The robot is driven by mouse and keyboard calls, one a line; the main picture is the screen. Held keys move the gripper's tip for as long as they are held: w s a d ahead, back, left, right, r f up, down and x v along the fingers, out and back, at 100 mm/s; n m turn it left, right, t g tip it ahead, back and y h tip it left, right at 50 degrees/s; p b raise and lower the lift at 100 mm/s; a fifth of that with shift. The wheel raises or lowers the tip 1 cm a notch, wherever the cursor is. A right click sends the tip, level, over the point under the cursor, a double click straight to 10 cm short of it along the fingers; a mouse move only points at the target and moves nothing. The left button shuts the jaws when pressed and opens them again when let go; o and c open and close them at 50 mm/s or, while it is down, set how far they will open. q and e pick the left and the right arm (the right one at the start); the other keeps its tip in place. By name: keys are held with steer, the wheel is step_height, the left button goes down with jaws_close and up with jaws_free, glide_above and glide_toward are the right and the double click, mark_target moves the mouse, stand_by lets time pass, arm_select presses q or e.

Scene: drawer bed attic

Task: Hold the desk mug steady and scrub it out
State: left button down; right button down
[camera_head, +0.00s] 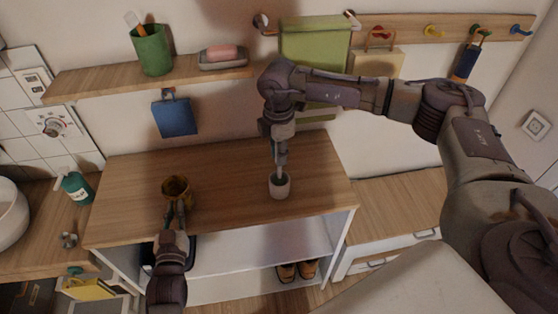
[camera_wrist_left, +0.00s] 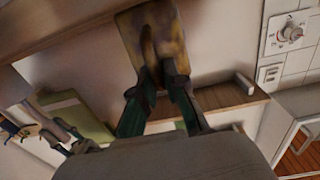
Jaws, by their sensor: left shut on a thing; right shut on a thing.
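The desk mug (camera_head: 176,185), brownish yellow and stained, has its opening up at the left of the wooden top. My left gripper (camera_head: 178,208) is shut on its handle from the near side; the left wrist view shows the mug (camera_wrist_left: 168,35) with my fingers (camera_wrist_left: 160,82) at the handle. I cannot tell whether the mug touches the top. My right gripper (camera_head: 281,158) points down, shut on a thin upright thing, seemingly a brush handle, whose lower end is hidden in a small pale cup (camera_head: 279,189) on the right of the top.
The wooden top (camera_head: 228,180) is clear between mug and cup. A wall shelf (camera_head: 110,80) above holds a green cup (camera_head: 152,50) and a soap dish (camera_head: 223,60). A blue cloth (camera_head: 174,117) hangs beneath it. A soap bottle (camera_head: 76,188) and basin stand left.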

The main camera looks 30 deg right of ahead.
step_height(320, 180, up, 8)
steer(key=shift+f, duration=0.1)
steer(key=w+a+r, duration=0.1)
steer(key=w+a, duration=0.2)
steer(key=a, duration=0.6)
steer(key=w+a+r, duration=0.2)
steer(key=w+a, duration=0.1)
steer(key=a, duration=0.5)
steer(key=w+a+r, duration=0.2)
steer(key=a, duration=0.7)
steer(key=shift+w+a, duration=0.35)
steer(key=shift+w, duration=0.05)
step_height(320, 180, down, 9)
steer(key=shift+f, duration=0.15)
steer(key=shift+s, duration=0.2)
